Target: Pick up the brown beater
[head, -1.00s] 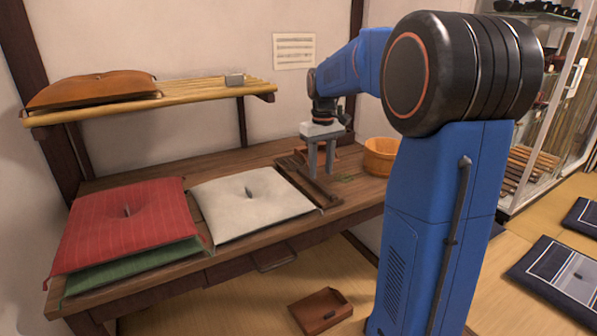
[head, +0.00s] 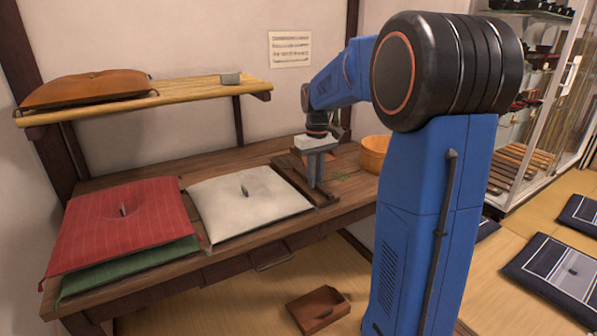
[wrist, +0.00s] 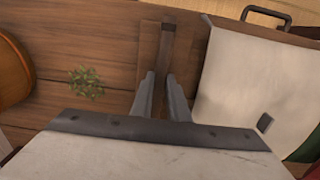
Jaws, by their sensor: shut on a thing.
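The brown beater (wrist: 166,42) shows in the wrist view as a narrow dark wooden bar. It runs from the top of the picture down between the fingers of my gripper (wrist: 161,76). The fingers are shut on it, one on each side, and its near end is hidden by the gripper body. In the head view my gripper (head: 317,185) points down at the wooden table, right of the white cushion. There the beater is hard to tell from the dark wood around the fingers.
A white cushion (head: 250,205) lies close left of my gripper, with a red cushion (head: 125,222) on a green one farther left. An orange-brown wooden tub (head: 374,153) stands to the right. A small green sprig (wrist: 87,82) lies nearby. A shelf (head: 190,95) hangs above the table.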

